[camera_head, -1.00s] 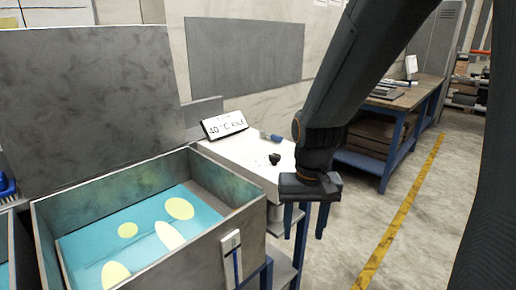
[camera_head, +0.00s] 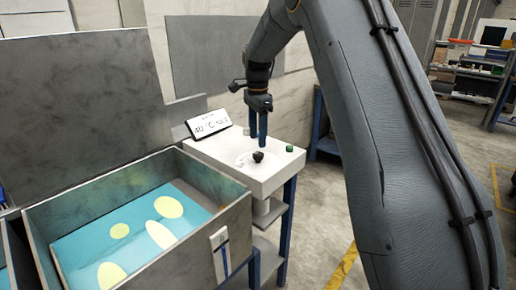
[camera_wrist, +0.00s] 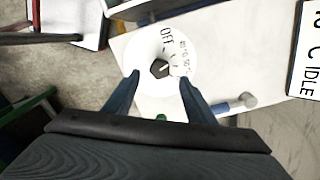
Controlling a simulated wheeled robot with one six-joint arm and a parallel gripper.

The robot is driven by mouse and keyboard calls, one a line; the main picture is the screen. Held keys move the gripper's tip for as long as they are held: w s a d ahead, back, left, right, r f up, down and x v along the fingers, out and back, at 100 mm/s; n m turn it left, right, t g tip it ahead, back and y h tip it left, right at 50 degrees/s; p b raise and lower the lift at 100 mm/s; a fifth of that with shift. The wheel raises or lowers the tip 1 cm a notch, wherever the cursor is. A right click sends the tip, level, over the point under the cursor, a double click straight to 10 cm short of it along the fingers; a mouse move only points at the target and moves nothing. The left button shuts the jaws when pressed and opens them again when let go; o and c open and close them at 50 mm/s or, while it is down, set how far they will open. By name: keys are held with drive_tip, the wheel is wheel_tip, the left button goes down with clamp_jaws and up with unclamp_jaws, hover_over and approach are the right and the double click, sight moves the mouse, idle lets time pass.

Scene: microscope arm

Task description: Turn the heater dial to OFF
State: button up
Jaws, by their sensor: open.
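The heater dial is a small black knob (camera_head: 258,156) on the white top of the heater box (camera_head: 232,160). In the wrist view the knob (camera_wrist: 159,69) sits in a white disc (camera_wrist: 150,48) marked OFF and with temperature figures. Its light pointer line is small, and I cannot tell exactly which mark it faces. My gripper (camera_head: 258,138) points down above the box, just behind the knob in the head view. In the wrist view its two blue fingers (camera_wrist: 157,82) are apart, with the knob ahead between their tips. Nothing is held.
A green button (camera_head: 289,148) is on the box's right. A grey open tank (camera_head: 130,225) with teal liquid and yellow ovals stands left.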

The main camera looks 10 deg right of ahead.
sight(258, 154)
wheel_tip(258, 154, down, 6)
drive_tip(key=shift+r+p, duration=0.1)
drive_tip(key=shift+p, duration=0.6)
drive_tip(key=c, duration=1)
